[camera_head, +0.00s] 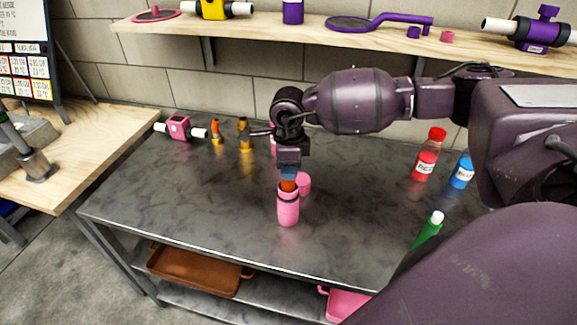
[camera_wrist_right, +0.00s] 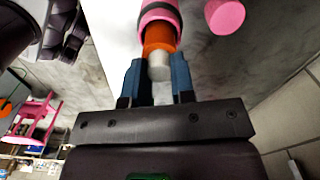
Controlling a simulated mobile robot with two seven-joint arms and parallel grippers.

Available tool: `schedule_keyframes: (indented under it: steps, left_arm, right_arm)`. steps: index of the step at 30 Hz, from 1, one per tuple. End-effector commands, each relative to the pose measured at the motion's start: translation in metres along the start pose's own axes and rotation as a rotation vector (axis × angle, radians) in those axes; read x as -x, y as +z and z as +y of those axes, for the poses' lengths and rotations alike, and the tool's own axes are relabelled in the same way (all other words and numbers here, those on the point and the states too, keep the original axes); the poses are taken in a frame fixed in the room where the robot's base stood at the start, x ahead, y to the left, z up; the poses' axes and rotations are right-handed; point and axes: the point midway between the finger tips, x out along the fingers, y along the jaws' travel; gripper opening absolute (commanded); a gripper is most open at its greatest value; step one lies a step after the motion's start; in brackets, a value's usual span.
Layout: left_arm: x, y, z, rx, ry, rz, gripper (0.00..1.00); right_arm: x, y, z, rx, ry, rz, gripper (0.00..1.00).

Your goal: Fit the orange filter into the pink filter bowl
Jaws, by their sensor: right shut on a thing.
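The pink filter bowl (camera_head: 288,210) stands upright near the middle of the dark table, with a dark band near its top. The orange filter (camera_head: 289,185) is upright at the bowl's mouth, its lower part hidden inside the bowl. My right gripper (camera_head: 288,175) is above the bowl, pointing down, its blue fingers shut on the filter's upper end. The right wrist view shows the filter's orange body (camera_wrist_right: 158,38) entering the pink bowl (camera_wrist_right: 157,12), with its pale end between the fingers (camera_wrist_right: 159,67). How deep the filter sits cannot be told. My left gripper is not in view.
A pink cap (camera_head: 304,182) stands close behind the bowl. A pink filter housing (camera_head: 179,128) and small orange and yellow items (camera_head: 245,135) stand at the back left. Red (camera_head: 425,160) and blue (camera_head: 462,171) bottles and a green bottle (camera_head: 429,230) stand right. The table's front left is clear.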

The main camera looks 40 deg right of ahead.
Motion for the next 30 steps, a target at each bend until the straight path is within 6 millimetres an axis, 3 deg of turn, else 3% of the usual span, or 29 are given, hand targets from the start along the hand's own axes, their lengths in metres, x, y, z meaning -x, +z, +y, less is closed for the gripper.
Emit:
schedule_keyframes:
  steps: [1,6,30]
  left_arm:
    - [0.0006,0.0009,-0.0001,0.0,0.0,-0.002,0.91]
    - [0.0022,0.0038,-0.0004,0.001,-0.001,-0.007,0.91]
    - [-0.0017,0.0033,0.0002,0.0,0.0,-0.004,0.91]
  right_arm:
    - [0.0,0.0,0.0001,0.0,0.0,0.0,0.27]
    - [0.0,0.0,0.0001,0.0,0.0,0.0,0.53]
    - [-0.0001,-0.0001,0.0002,0.0,0.0,0.001,0.53]
